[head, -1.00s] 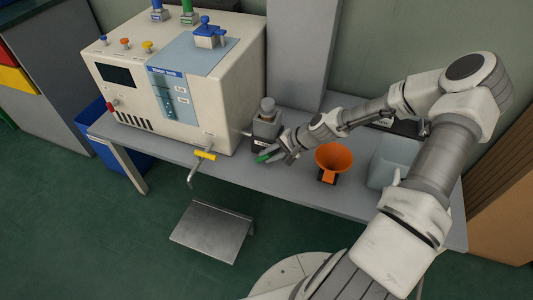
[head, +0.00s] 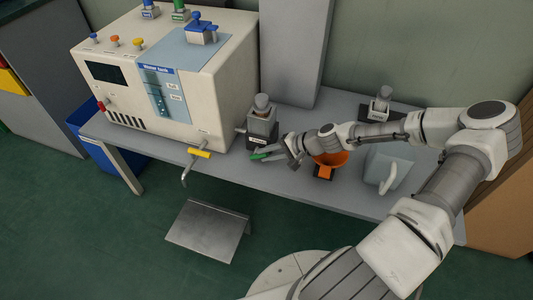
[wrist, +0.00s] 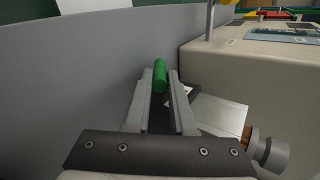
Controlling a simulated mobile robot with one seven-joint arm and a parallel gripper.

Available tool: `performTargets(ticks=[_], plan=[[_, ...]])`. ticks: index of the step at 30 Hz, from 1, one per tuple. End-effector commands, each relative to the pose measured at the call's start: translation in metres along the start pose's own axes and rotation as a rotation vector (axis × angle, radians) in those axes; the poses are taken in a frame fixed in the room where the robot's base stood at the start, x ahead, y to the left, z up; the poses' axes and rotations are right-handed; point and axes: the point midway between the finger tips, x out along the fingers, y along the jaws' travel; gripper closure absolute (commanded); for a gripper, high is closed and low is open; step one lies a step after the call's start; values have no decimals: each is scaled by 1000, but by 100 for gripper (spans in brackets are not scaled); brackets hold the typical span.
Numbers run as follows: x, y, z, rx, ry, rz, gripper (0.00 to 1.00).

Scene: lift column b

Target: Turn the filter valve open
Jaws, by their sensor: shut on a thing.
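The filter unit (head: 262,126), a grey block with a round grey cap and a dark front label, stands on the bench right of the big machine. A green handle (head: 260,156), seemingly the filter valve's, shows low at its front. My gripper (head: 270,155) reaches in from the right and is shut on this handle. In the wrist view the green handle (wrist: 160,76) lies between the fingertips, its end sticking out past them. The valve body and the handle's joint are hidden, so how far it is turned cannot be told.
The white machine (head: 215,105) with a blue tank panel stands left. A yellow-handled tap (head: 199,153) juts out at the bench front. An orange funnel (head: 325,172) sits under my wrist. A pale jug (head: 390,170) and a grey-capped fitting (head: 381,102) stand right. A metal step (head: 208,230) is below.

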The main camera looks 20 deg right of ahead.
Motion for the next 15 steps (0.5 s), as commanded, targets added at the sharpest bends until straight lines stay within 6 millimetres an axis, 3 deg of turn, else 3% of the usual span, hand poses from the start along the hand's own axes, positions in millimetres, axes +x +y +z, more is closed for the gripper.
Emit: performTargets(ticks=[1,2,6,15], plan=[[1,0,1,0,-3,0,100],[1,0,1,0,-3,0,76],[1,0,1,0,-2,0,51],[0,0,0,0,-1,1,48]])
